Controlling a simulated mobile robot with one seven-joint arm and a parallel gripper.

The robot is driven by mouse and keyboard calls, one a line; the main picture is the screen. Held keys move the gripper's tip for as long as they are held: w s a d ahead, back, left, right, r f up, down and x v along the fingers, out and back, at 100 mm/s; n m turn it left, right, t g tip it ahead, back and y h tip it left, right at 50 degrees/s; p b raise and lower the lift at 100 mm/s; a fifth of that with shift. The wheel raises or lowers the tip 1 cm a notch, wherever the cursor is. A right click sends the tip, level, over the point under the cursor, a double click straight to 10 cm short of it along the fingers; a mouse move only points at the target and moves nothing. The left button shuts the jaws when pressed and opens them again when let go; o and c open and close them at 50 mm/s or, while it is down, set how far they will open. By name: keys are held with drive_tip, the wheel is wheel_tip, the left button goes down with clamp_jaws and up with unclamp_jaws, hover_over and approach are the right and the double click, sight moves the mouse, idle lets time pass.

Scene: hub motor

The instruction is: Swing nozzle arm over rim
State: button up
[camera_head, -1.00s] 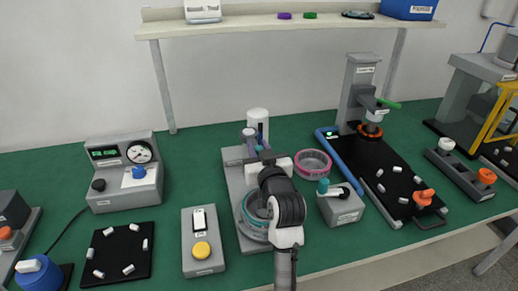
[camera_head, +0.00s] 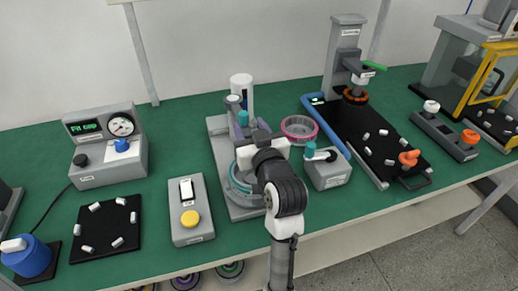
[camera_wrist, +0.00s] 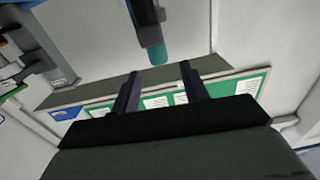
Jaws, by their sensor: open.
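The grey fixture (camera_head: 217,124) stands mid-bench with a white cylinder (camera_head: 242,88) at its back and a teal-edged round rim (camera_head: 238,184) at its front, partly hidden by my arm. A blue-grey upright piece (camera_head: 243,118), seemingly part of the nozzle arm, stands between them. My gripper (camera_head: 259,130) is over the fixture beside this piece. In the wrist view my gripper (camera_wrist: 160,70) is open with two dark fingers apart and nothing between them. A dark rod with a teal tip (camera_wrist: 158,54) shows just beyond the fingertips. Contact cannot be told.
A pink ring (camera_head: 299,128) and a grey box with a teal-knobbed lever (camera_head: 326,172) stand close on the right. A grey switch box with a yellow button (camera_head: 190,218) stands on the left.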

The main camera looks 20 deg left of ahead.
drive_tip(key=p+v, duration=0.7)
drive_tip(key=p, duration=0.3)
drive_tip(key=shift+s+d, duration=0.2)
idle(0.4)
